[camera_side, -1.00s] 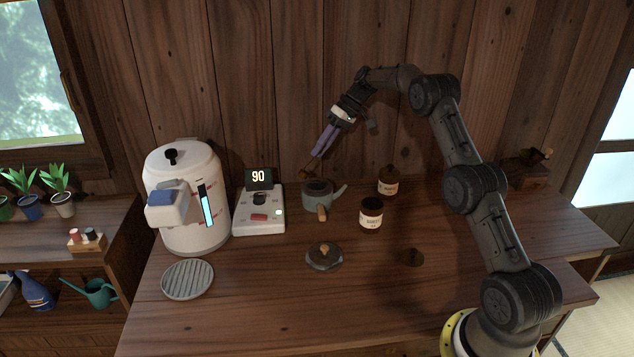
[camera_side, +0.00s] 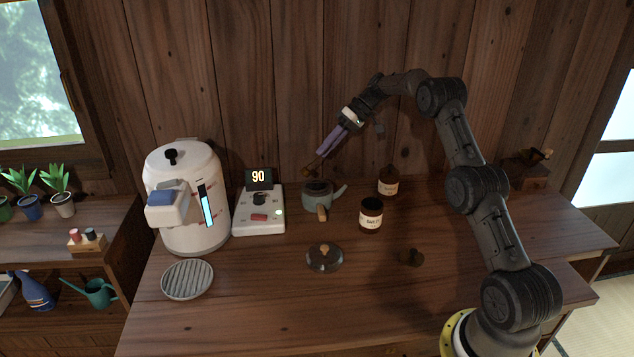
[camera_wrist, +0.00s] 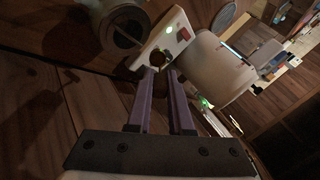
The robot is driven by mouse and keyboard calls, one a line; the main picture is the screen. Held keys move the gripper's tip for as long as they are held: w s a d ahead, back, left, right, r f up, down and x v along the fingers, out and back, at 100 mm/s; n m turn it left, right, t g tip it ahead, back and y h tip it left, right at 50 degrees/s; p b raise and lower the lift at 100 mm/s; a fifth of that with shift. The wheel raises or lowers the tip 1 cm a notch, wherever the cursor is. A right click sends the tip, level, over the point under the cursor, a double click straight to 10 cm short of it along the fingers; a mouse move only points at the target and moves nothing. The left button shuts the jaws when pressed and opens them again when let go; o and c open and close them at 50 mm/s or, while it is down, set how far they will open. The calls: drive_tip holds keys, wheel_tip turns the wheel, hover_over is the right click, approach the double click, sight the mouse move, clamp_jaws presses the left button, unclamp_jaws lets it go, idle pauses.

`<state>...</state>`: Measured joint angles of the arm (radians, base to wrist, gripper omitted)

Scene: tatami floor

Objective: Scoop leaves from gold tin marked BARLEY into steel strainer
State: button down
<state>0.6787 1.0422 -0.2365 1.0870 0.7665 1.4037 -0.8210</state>
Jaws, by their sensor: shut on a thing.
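My gripper (camera_side: 320,158) is shut on a small brown scoop (camera_side: 311,170), held in the air just above and behind the grey-green teapot (camera_side: 312,202). The scoop also shows dark at my fingertips in the wrist view (camera_wrist: 159,57); its contents cannot be made out. The teapot is open, with a round dark opening; a strainer inside cannot be told clearly. An open, dark brown-gold tin (camera_side: 371,222) with a pale label stands right of the teapot; its lettering is too small to read surely. A second, similar tin (camera_side: 388,187) stands behind it, with its lid on.
A grey pot lid (camera_side: 325,262) and a brown tin lid (camera_side: 411,257) lie at the front. A white control box (camera_side: 259,222) showing 90 and a white water boiler (camera_side: 190,235) stand left. A round slatted tray (camera_side: 187,280) lies front left.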

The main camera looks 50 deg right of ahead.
drive_tip(key=shift+s+d+f+t+y, duration=0.25)
drive_tip(key=shift+d+t+y, duration=0.1)
drive_tip(key=shift+y, duration=0.1)
drive_tip(key=shift+s+d+f+t+y, duration=0.15)
drive_tip(key=shift+d+f+t+y, duration=0.1)
drive_tip(key=shift+d+y, duration=0.15)
idle(0.6)
drive_tip(key=shift+s+d+f+t+y, duration=0.1)
drive_tip(key=shift+f+t+y, duration=0.2)
drive_tip(key=shift+f+y, duration=0.2)
drive_tip(key=w+a+r+g+h, duration=0.1)
drive_tip(key=h, duration=0.1)
drive_tip(key=w+a+r+g+h, duration=0.1)
drive_tip(key=a+h, duration=0.1)
drive_tip(key=shift+a+r, duration=0.15)
drive_tip(key=shift+r, duration=0.05)
drive_tip(key=shift+f+g, duration=0.1)
drive_tip(key=shift+g, duration=0.2)
drive_tip(key=shift+w+a+f+h, duration=0.15)
drive_tip(key=shift+w+a+h, duration=0.15)
drive_tip(key=shift+a, duration=0.2)
drive_tip(key=w+a+g+h, duration=0.3)
drive_tip(key=w+a+h, duration=0.2)
drive_tip(key=a, duration=0.3)
drive_tip(key=shift+w+f+g, duration=0.15)
drive_tip(key=shift+w+g, duration=0.15)
drive_tip(key=shift+a, duration=0.2)
